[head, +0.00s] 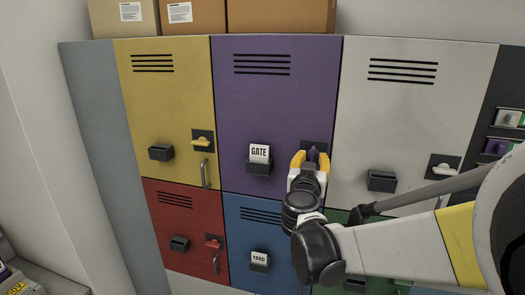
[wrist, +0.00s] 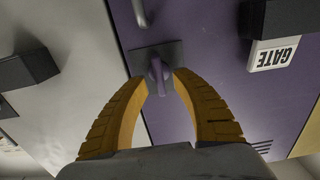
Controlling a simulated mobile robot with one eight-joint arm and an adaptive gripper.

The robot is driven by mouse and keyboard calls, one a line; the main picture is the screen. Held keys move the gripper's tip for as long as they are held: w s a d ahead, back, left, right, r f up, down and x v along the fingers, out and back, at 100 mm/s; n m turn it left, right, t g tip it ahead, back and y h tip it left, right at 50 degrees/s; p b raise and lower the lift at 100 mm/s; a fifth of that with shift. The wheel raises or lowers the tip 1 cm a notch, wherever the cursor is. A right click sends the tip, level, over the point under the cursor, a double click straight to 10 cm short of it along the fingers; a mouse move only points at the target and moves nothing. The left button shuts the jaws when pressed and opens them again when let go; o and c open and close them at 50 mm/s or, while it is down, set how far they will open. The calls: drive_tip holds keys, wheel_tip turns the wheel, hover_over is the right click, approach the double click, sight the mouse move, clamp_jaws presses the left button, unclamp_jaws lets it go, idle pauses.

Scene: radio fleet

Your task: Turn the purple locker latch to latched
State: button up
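The purple locker (head: 275,100) is in the upper row, with a GATE card on its front. Its purple latch (head: 313,154) sits on a dark plate at the door's lower right. In the wrist view the latch (wrist: 158,76) stands roughly upright in the picture, between my fingertips. My gripper (head: 310,160) is at the latch with one orange-yellow finger on each side. In the wrist view my gripper (wrist: 160,78) looks open, with a narrow gap on the right. Whether the left fingertip touches the latch cannot be told.
The yellow locker (head: 170,90) is left and the white locker (head: 410,100) right. Red (head: 180,215) and blue (head: 240,215) lockers are below. The GATE card holder (head: 259,168) juts out left of my gripper. A handle (wrist: 141,12) is near the latch.

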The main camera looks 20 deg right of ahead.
drive_tip(key=shift+x, duration=1.15)
clamp_jaws()
drive_tip(key=shift+s, duration=0.1)
